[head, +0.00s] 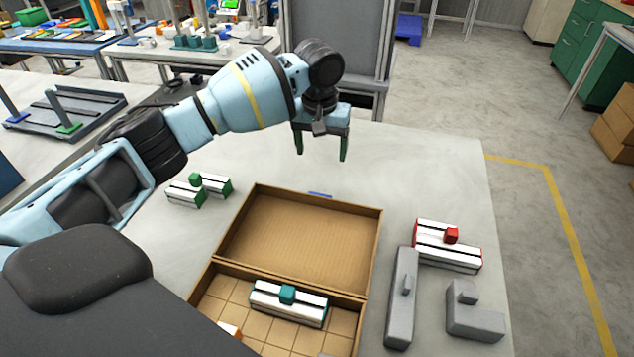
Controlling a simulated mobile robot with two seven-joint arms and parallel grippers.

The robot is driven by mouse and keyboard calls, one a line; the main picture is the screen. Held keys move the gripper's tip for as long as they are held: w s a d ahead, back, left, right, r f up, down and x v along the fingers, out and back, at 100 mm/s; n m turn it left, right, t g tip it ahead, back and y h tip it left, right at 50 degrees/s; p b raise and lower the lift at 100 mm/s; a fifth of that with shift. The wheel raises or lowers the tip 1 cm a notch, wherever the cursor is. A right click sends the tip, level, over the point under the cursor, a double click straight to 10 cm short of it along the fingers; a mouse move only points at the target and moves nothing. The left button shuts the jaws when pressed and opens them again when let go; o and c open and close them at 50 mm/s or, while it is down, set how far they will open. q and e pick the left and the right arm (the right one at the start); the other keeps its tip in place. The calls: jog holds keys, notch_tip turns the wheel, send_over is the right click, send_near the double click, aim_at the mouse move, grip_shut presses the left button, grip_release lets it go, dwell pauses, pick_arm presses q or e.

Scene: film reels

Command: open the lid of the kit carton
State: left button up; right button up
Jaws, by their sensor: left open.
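The kit carton (365,305) stands open on the grey-white table. Its brown cardboard lid (300,235) is folded back to the far side, inner face up, with a blue tab (320,194) at its far edge. The near part shows a grid of compartments, with a white block with a teal knob (288,302) in it. My left gripper (321,154) is open and empty, pointing down just beyond the lid's far edge, apart from the lid and tab. The carton's near left part is hidden behind my arm. My right gripper is not in view.
White blocks with a green knob (198,187) lie left of the lid. A white block with a red knob (447,245) and two grey pieces (402,298) (474,312) lie right of the carton. The table (420,170) is clear at its far right.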

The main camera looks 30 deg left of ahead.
pick_arm(q)
jog(key=shift+g, duration=0.5)
jog(key=s+f, duration=0.1)
jog(key=s+d+f, duration=0.1)
jog(key=f, duration=0.1)
jog(key=shift+s, duration=0.35)
jog(key=shift+f, duration=0.4)
notch_tip(320, 180, down, 7)
jog(key=shift+r+b, duration=0.1)
jog(key=shift+b, duration=0.35)
jog(key=c, duration=1.4)
jog(key=shift+w+r, duration=0.1)
